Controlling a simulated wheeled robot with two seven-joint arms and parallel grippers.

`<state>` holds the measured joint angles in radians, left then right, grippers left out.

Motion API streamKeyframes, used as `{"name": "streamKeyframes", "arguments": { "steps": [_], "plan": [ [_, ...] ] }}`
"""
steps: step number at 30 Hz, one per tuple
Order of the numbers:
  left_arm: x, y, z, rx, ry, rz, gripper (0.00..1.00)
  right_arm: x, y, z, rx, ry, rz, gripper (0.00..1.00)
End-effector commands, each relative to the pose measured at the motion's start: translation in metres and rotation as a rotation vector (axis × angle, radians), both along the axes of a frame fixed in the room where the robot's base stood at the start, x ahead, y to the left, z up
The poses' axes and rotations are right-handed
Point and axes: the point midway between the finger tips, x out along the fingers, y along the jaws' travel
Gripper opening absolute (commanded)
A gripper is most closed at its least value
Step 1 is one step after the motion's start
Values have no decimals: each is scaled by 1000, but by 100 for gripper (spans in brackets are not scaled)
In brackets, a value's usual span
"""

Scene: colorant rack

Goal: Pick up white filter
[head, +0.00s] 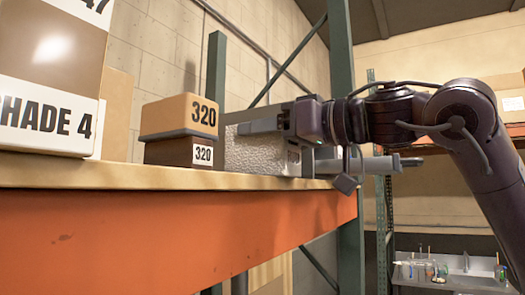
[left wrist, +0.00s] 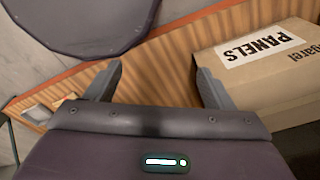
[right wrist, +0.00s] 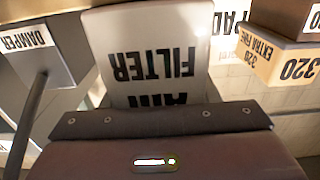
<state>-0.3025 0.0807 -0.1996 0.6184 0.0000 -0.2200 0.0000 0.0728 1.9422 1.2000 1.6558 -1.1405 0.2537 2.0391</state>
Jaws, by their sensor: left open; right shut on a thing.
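The white filter (head: 255,152) is a pale, speckled block at the shelf's far end in the head view. In the right wrist view the filter (right wrist: 150,55) fills the middle and shows upside-down "AIR FILTER" lettering. My right gripper (head: 262,127) reaches in from the right and is shut on the filter, with one finger along its upper part. The other finger is hidden. Whether the filter touches the shelf is hard to tell. My left gripper (left wrist: 160,85) is open and empty in the left wrist view, and outside the head view.
The shelf (head: 190,178) has an orange beam (head: 170,235). Stacked 320 boxes (head: 178,118) stand left of the filter, with a large SHADE 4 box (head: 45,75) nearer. A damper box (right wrist: 45,60) with a rod is on the filter's other side. A PANELS box (left wrist: 262,75) lies near my left gripper.

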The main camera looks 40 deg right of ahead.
Motion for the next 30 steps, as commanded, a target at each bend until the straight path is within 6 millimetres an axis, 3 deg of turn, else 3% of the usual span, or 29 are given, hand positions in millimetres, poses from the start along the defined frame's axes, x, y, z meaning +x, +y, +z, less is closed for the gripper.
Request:
{"name": "streamKeyframes", "arguments": {
  "steps": [14,30],
  "plan": [
    [1,0,-2,1,-1,1,76,0,0,8,-1,1,-1,32],
    [4,0,-5,0,-5,0,76,0,1,88,-1,0,-2,32]
  ]
}}
